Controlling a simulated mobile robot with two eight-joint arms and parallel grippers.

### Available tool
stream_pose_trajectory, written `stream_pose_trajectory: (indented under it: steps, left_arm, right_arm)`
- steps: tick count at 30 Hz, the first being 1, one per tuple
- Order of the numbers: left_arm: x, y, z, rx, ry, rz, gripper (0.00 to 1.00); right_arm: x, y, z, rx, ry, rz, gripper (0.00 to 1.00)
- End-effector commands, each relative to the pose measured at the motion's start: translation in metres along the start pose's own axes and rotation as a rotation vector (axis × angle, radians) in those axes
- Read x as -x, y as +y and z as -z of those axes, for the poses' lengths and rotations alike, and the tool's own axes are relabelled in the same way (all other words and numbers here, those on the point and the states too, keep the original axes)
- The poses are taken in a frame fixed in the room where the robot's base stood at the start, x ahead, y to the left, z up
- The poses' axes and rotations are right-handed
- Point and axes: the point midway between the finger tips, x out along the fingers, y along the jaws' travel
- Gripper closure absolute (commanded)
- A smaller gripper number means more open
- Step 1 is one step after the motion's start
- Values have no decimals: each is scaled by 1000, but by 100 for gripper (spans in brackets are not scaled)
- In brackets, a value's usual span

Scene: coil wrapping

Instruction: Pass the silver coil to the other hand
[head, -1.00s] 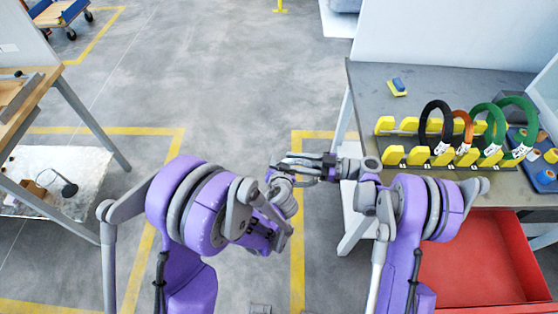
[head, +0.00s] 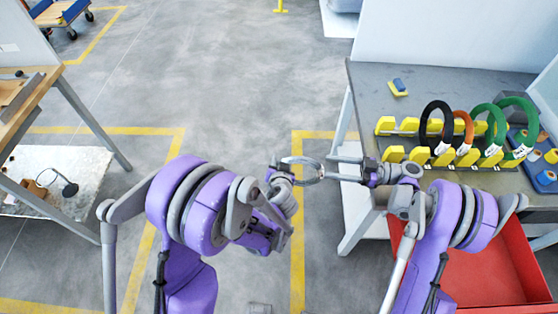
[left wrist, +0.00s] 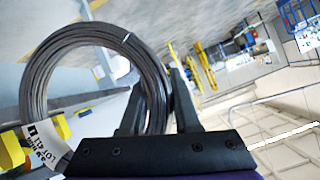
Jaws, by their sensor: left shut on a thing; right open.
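The silver coil (head: 318,168) is a thin grey ring of wound wire at the centre of the head view. My left gripper (head: 284,172) is shut on its left side. In the left wrist view the coil (left wrist: 35,85) fills the left part, its near side between my two fingers. A white printed label hangs from it. My right gripper (head: 335,169) is open just right of the coil, its fingers pointing left at it. It looks empty and whether its tips touch the coil is hard to tell.
A grey table (head: 380,88) at the right carries a yellow rack (head: 392,154) with black, orange and green coils. A red drawer (head: 480,270) sits below it. A wooden bench (head: 38,95) stands at the left. The floor between is clear.

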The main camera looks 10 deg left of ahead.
Motion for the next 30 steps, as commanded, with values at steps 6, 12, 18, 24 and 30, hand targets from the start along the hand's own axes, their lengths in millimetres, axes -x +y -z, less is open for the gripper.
stream_pose_trajectory:
  steps: [6,12,18,24,30]
  left_arm:
    - [0,0,1,0,1,-1,100]
    - [0,0,0,0,1,-1,100]
    - [0,0,0,0,1,-1,100]
    - [0,0,0,0,1,-1,100]
    - [0,0,0,0,1,-1,100]
  right_arm:
    - [-14,-8,23,-196,-158,-55,38]
    - [-23,-35,43,-472,-395,-198,38]
    - [-15,-77,53,-690,-601,-408,38]
    - [7,-128,56,-835,-757,-670,38]
    - [40,-179,54,-902,-846,-963,38]
